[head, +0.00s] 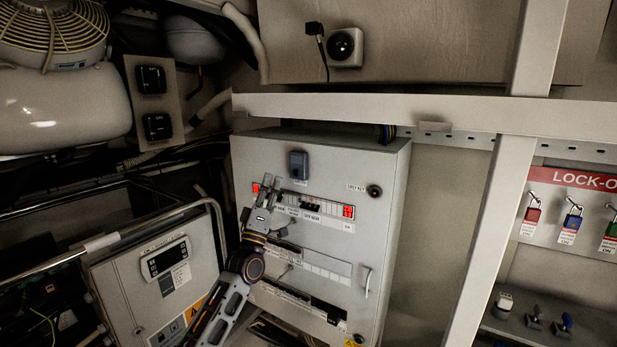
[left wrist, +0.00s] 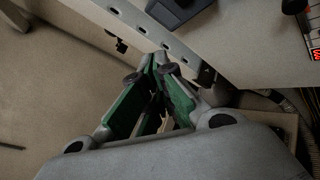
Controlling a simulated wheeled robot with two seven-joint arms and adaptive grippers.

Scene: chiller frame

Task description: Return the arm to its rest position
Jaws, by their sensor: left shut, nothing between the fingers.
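My left gripper (head: 267,186) is up in front of the grey electrical cabinet (head: 375,235), just left of its upper breaker row. Its fingers are shut with nothing between them. In the left wrist view its green-padded fingers (left wrist: 158,85) come together near the middle of the picture, with the pale wrist body below. I cannot tell whether the fingertips touch the cabinet face. My left arm reaches up from the bottom of the head view. My right gripper is not in view.
A breaker row (head: 318,206) with red lit ends and a blue-grey device (head: 298,165) are on the cabinet face. A smaller controller box (head: 130,295) and a metal rail (head: 100,243) stand at left. A pale post (head: 490,230) and lock-out board (head: 590,180) are at right.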

